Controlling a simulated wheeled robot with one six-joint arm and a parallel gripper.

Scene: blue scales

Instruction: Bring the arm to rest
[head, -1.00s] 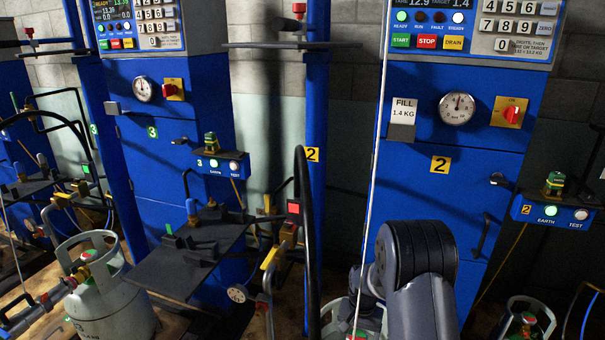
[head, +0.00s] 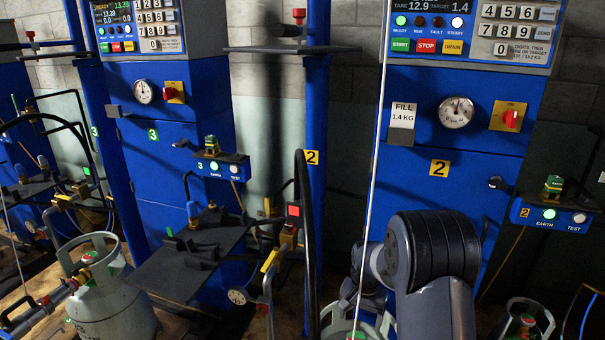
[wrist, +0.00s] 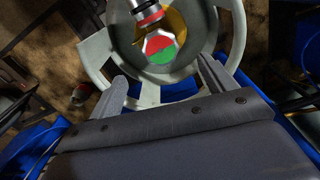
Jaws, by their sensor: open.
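In the head view my arm's dark grey links rise in front of blue scale 2 (head: 400,190); my gripper is hidden there. In the wrist view my gripper (wrist: 163,84) is open, with its two grey fingers apart and nothing held between them. Beyond the fingertips is a pale gas cylinder (wrist: 95,58) with a cut-out collar. Its valve has a red and green cap (wrist: 160,47), which shows beyond the gap between the fingers. I cannot tell whether a finger touches the collar. Part of a pale cylinder collar (head: 338,328) shows low beside my arm in the head view.
Another pale cylinder (head: 110,305) stands left, with a coupling at its valve. A dark shelf (head: 185,268) juts out from scale 3 (head: 165,200). A black hose (head: 303,210) hangs near the blue post (head: 318,130). Another cylinder (head: 527,318) stands at lower right.

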